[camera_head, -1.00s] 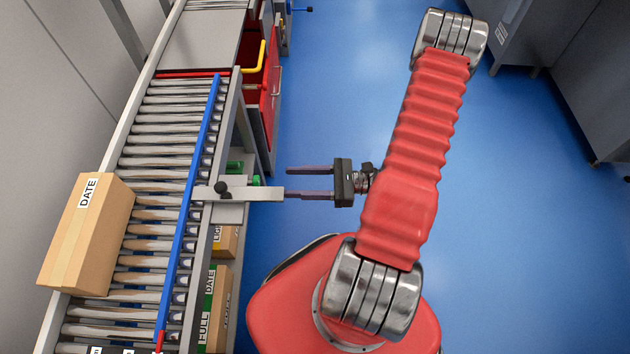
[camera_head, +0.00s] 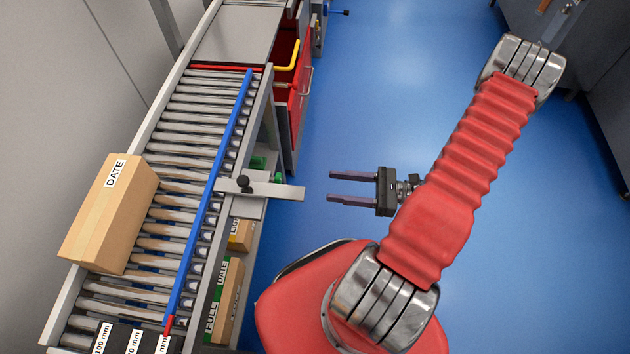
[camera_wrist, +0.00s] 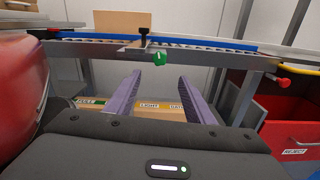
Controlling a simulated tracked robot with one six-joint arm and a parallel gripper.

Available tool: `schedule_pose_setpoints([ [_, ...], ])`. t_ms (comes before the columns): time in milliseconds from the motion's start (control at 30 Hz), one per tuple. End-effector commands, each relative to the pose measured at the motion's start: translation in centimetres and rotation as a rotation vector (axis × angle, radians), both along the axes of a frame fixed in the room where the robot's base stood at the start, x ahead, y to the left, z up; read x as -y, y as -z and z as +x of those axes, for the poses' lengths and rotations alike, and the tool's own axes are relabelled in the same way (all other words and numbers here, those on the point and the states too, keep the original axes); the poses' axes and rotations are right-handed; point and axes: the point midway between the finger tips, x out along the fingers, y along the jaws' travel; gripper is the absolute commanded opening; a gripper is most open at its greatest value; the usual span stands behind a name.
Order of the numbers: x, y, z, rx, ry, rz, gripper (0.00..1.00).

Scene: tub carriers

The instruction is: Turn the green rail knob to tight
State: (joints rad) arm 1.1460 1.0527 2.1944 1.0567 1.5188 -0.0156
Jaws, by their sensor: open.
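The green rail knob (camera_wrist: 159,59) shows in the wrist view below the conveyor's front rail, with a pale marking on its face too small to read. In the head view only a small green part (camera_head: 278,177) shows behind the flat metal bracket (camera_head: 285,191); the rest is hidden. The bracket, topped by a black knob (camera_head: 243,182), reaches across to the blue guide rail (camera_head: 208,200). My gripper (camera_head: 330,187) is open and empty, right of the bracket's end and apart from it. In the wrist view the knob appears between and just above my fingertips (camera_wrist: 160,77).
A cardboard box (camera_head: 105,220) marked DATE sits on the rollers. Labelled boxes (camera_head: 228,300) stand on a shelf below the conveyor. A red REJECT bin (camera_wrist: 297,125) stands right in the wrist view. Blue floor is clear.

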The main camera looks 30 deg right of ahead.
Motion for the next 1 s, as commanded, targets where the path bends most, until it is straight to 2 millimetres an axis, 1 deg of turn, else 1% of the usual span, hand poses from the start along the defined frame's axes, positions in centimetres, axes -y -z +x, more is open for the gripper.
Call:
schedule_pose_setpoints([
  [267, -0.2, 0.0, 0.1, 0.000, -0.002, 0.000, 0.48],
  [433, -0.9, 0.0, 0.6, -0.001, -0.003, 0.001, 0.48],
  [1000, -5.9, 0.0, 4.2, -0.001, -0.004, 0.001, 0.48],
])
